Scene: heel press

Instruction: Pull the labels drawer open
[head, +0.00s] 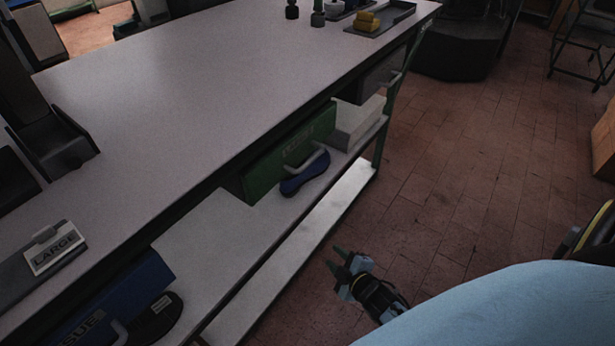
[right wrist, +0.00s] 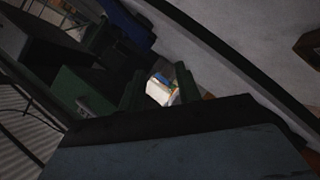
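A green drawer front (head: 262,172) with a pale bar handle (head: 307,163) sits under the bench top. Its lettering is too blurred to read surely. A blue drawer (head: 118,300) at the lower left carries partly visible lettering ending in "SUE". A dark grey drawer (head: 378,80) sits at the far right end under the top. My right gripper (head: 336,260) is open and empty over the floor, in front of the lower shelf and apart from the drawers. In the right wrist view its fingers (right wrist: 158,88) stand apart. My left gripper is out of view.
A blue sole-shaped object (head: 304,176) lies before the green drawer, near its handle. A white box (head: 358,120) stands right of it. A black sole-shaped object (head: 158,318) lies by the blue drawer. The tiled floor (head: 450,190) right of the bench is clear.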

